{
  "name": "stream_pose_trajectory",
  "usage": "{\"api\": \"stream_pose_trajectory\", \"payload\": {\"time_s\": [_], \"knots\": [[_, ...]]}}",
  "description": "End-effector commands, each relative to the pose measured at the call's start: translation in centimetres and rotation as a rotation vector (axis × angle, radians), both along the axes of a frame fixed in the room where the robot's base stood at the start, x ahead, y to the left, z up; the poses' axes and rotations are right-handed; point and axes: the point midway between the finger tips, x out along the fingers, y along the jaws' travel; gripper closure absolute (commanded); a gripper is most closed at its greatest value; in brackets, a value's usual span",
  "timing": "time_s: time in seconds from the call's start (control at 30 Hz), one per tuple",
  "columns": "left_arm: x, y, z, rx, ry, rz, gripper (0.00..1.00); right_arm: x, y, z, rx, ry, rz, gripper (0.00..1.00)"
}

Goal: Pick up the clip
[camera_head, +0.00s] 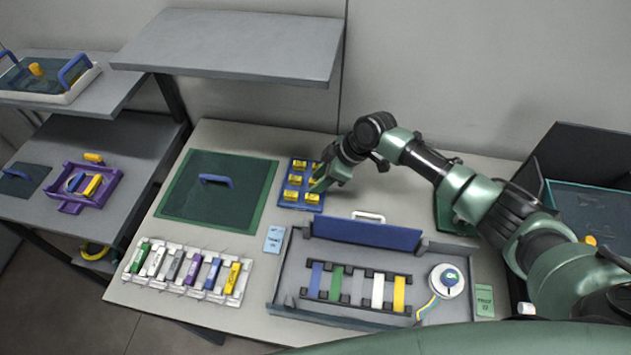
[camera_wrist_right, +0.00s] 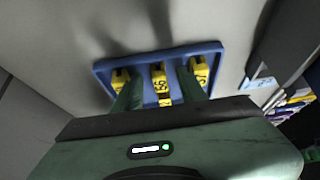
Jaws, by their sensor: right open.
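Several yellow clips with dark markings stand in rows on a small blue tray (camera_head: 287,204) at the middle back of the table. My right gripper (camera_head: 320,186) is over the right side of this tray. In the right wrist view, its two green fingers (camera_wrist_right: 158,92) are spread apart and point at the blue tray (camera_wrist_right: 218,47). A yellow clip (camera_wrist_right: 160,83) shows between the fingers, and one clip shows beyond each fingertip. I cannot tell whether the fingers touch any clip. Some clips are partly hidden by the gripper in the head view. My left gripper is not in view.
A green mat with a dark panel (camera_head: 190,197) lies left of the blue tray. A rack of coloured pieces (camera_head: 145,277) is at the front left. A grey splice tray (camera_head: 285,290) with a raised blue lid (camera_head: 365,233) stands in front. A grey shelf (camera_head: 235,40) overhangs the back.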

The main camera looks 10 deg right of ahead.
Motion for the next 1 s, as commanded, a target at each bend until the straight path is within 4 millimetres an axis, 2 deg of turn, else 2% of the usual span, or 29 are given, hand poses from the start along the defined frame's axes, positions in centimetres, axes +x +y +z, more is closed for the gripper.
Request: {"api": "stream_pose_trajectory", "payload": {"time_s": [0.07,0.2,0.57,0.67,0.77,1.0], "knots": [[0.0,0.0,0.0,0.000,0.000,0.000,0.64,0.0,0.0,0.0,0.000,0.000,0.000,0.61],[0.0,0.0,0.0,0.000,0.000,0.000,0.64,0.0,0.0,0.0,0.000,0.000,-0.001,1.00],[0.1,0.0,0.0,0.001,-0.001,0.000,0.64,0.0,-0.1,0.1,0.000,0.000,-0.001,1.00],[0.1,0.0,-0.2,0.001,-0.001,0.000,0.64,0.1,-0.1,0.6,0.001,-0.001,0.000,1.00],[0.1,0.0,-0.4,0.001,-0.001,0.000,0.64,0.1,-0.1,2.1,0.000,-0.005,0.001,1.00],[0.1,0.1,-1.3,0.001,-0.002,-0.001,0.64,0.1,-0.1,6.9,0.000,-0.006,0.000,1.00]]}}
